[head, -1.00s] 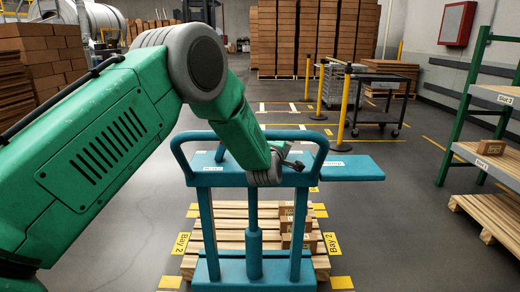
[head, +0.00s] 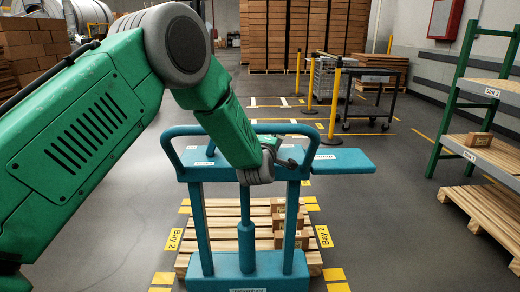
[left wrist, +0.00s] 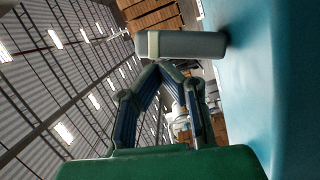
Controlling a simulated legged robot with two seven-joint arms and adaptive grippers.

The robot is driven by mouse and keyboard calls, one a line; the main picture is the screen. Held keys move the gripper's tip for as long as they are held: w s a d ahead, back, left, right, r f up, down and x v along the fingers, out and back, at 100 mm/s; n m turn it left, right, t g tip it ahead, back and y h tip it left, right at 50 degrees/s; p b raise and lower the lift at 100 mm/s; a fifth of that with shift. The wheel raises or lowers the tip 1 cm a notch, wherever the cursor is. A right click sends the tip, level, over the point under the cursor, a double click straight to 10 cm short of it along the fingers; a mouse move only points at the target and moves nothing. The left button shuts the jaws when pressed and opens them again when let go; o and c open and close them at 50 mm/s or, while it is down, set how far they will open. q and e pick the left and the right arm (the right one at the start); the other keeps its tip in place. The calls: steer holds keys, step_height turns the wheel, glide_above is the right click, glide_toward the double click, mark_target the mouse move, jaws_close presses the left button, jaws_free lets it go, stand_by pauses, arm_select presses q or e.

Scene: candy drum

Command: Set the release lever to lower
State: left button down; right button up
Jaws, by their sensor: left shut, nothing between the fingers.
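The teal lift cart (head: 246,262) stands in front of me, with a looped handle frame and a flat top panel (head: 345,160). My left gripper (head: 275,150) is at the panel's middle, between the handle loops, partly hidden by my arm. In the left wrist view its blue-grey fingers (left wrist: 158,72) are drawn together and empty. A grey bar with a pale band (left wrist: 185,45), likely the release lever, lies across the fingertips beside the teal surface (left wrist: 265,80). I cannot tell whether they touch, or the lever's setting. My right gripper is not in view.
A wooden pallet (head: 218,222) with several small boxes (head: 280,240) lies behind the cart in Bay 2. A green-framed shelf (head: 449,110) stands at right. A dark trolley (head: 368,98) and yellow posts (head: 334,100) stand further back. Open floor lies on both sides.

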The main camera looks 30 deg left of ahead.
arm_select(q)
steer(key=v, duration=0.9)
steer(key=shift+s+a, duration=0.2)
steer(key=shift+s, duration=0.1)
